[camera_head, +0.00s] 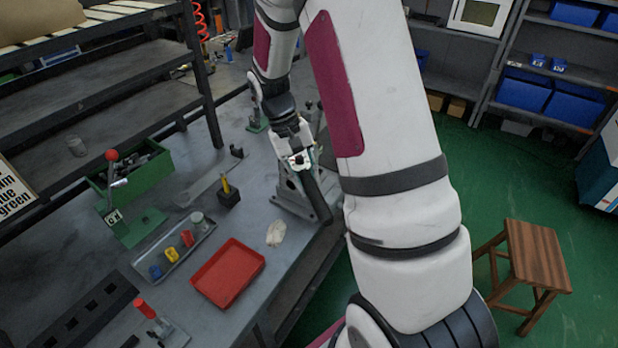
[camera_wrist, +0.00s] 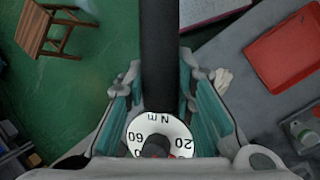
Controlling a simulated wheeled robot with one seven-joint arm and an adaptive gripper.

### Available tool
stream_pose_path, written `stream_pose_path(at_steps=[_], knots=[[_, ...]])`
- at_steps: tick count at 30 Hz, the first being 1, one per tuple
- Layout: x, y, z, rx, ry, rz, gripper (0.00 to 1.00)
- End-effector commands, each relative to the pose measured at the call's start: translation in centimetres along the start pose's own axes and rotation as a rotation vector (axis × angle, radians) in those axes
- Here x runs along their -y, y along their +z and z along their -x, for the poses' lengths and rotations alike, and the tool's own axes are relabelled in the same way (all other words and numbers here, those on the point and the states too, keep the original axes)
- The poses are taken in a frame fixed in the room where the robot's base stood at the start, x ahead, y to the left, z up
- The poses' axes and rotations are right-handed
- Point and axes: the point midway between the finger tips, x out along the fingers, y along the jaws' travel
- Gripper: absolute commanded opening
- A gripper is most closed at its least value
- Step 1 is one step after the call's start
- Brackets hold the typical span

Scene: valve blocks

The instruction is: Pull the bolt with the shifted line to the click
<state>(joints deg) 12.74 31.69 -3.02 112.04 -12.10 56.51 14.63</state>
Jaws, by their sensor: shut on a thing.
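My gripper (camera_head: 299,159) is at the right edge of the grey workbench, beside a grey metal block (camera_head: 290,205). In the wrist view my gripper (camera_wrist: 165,105) is shut on a black-handled torque tool (camera_wrist: 160,60). A white dial (camera_wrist: 145,127) marked "N m" with the numbers 60 and 20 shows between the fingers. In the head view the tool's black handle (camera_head: 318,204) slants down right from the gripper past the block. The bolts and any line on them cannot be made out; the arm and gripper cover part of this area.
A red tray (camera_head: 203,286), a pale cloth (camera_head: 276,233) and a grey tray with coloured pieces (camera_head: 152,281) lie on the bench. A green fixture with a red-knobbed lever (camera_head: 111,156) stands left. A wooden stool (camera_head: 535,255) stands on the green floor right.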

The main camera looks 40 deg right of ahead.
Motion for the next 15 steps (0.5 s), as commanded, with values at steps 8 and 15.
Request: stream_pose_path(at_steps=[8,15], knots=[[-0.01,0.0,0.07,0.0,-0.001,-0.005,0.0],[0.84,-0.09,0.26,0.01,-0.016,-0.05,0.0]])
